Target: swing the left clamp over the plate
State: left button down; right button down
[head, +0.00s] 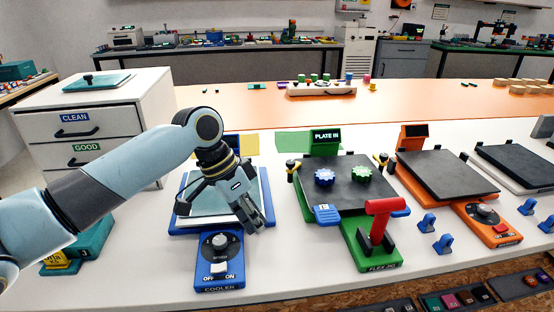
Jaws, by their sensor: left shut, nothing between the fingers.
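The green printer base (378,257) carries a dark plate (345,190) with a blue gear (324,177) and a green gear (361,173) on it. A black-and-yellow clamp (292,170) stands at the plate's left edge, turned off the plate as far as I can tell. A similar clamp (382,161) stands at the far right edge. A blue piece marked L (327,214) sits at the plate's front left corner. My left gripper (262,219) is shut and empty above the blue cooler, left of the plate and apart from the clamp. My right gripper is not in view.
A red handle (378,207) rises at the green base's front. The blue cooler (220,262) lies under my left gripper. An orange printer (492,226) stands to the right, with small blue brackets (427,223) before it. White drawers (85,125) stand at the left.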

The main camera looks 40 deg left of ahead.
pick_arm(q)
jog(key=s+d+f+n+y, duration=0.1)
jog(key=s+d+y, duration=0.1)
jog(key=s, duration=0.6)
jog(key=s+d+f+n+y, duration=0.2)
jog(key=s, duration=0.6)
jog(key=s+a+f+b, duration=0.1)
jog(key=s+f, duration=0.1)
jog(key=f, duration=0.7)
jog(key=s+a+f+y+b, duration=0.1)
jog(key=s+f, duration=0.1)
jog(key=f, duration=0.7)
jog(key=s+a+f+b, duration=0.1)
jog(key=s+f+b, duration=0.15)
jog(key=f, duration=0.65)
jog(key=s+f+g+b, duration=0.1)
jog(key=s+f, duration=1.3)
jog(key=s, duration=0.2)
jog(key=shift+s+a+n+g, duration=0.15)
jog(key=shift+s+n+g, duration=0.1)
jog(key=shift+n+g, duration=0.05)
jog(key=shift+f, duration=0.1)
